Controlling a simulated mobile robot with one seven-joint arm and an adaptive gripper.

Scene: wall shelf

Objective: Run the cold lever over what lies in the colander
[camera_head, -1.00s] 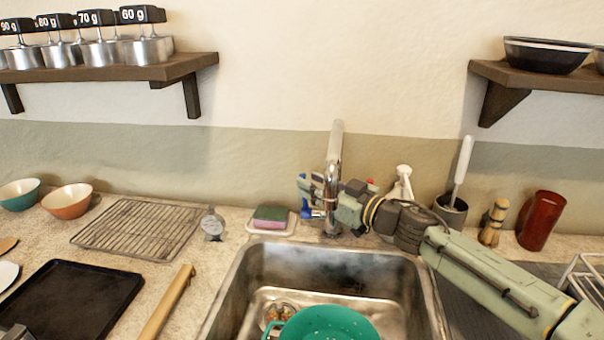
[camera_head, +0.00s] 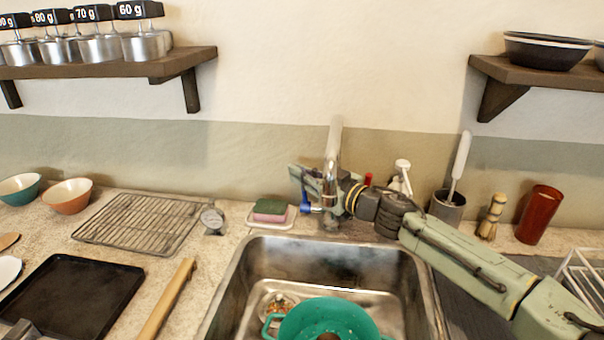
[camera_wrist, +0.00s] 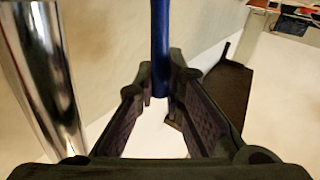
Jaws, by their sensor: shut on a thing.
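The chrome faucet (camera_head: 332,165) stands behind the sink, its spout pointing up and toward me. Its blue cold lever (camera_head: 305,198) is on the left side; a bit of the red lever (camera_head: 368,179) shows on the right. My gripper (camera_head: 304,176) is at the blue lever, partly hidden behind the faucet. In the wrist view the blue lever (camera_wrist: 160,45) is between my fingers, and my gripper is shut on it. The teal colander (camera_head: 290,323) is in the sink, cut by the lower picture edge. A dark thing shows in it, too little to identify. I see no clear water stream.
The metal sink (camera_head: 250,262) has a drain at left. A sponge (camera_head: 270,210) on a dish and a small dial (camera_head: 212,218) stand left of the faucet. A soap pump (camera_head: 402,175) and a brush holder (camera_head: 447,208) stand close to my arm on the right.

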